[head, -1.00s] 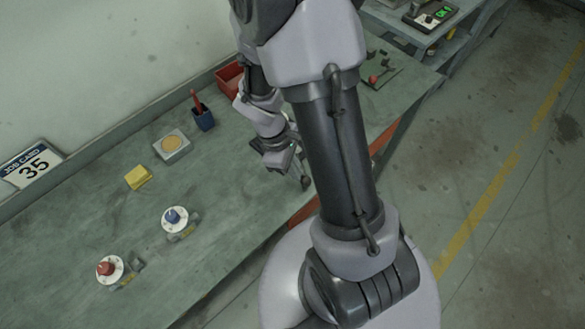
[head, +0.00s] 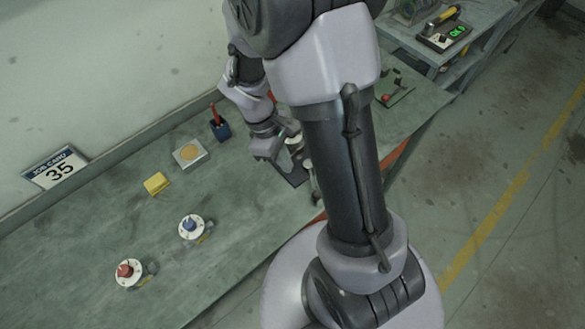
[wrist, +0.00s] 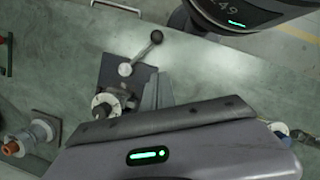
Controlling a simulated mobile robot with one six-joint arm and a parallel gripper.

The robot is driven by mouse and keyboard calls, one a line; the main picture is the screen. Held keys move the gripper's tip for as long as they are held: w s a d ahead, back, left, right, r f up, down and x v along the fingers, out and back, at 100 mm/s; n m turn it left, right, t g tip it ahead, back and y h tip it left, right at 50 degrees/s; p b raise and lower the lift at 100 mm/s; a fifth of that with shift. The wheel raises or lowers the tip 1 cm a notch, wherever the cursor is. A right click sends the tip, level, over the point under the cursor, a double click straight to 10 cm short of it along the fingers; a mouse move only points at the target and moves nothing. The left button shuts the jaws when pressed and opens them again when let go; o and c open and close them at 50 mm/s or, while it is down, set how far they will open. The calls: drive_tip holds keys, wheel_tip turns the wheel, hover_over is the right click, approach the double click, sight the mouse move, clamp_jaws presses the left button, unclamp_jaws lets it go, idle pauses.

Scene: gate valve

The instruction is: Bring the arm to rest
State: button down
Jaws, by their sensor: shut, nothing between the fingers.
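My gripper (head: 290,164) hangs low over the bench, left of my thick upright arm link in the head view. Its fingers are shut with nothing between them. In the wrist view the gripper's grey fingers (wrist: 158,92) point away from its body. They appear beside a fitting with a white round flange (wrist: 105,104) and a lever with a ball end (wrist: 144,50) on a dark plate (wrist: 120,75). I cannot tell whether they touch. The dark plate shows partly below the gripper in the head view (head: 292,178); my arm hides part of this area.
Open floor (head: 500,220) lies right.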

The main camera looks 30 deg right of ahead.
drive_tip(key=shift+v, duration=1.05)
drive_tip(key=shift+w+a, duration=0.1)
drive_tip(key=shift+w, duration=0.1)
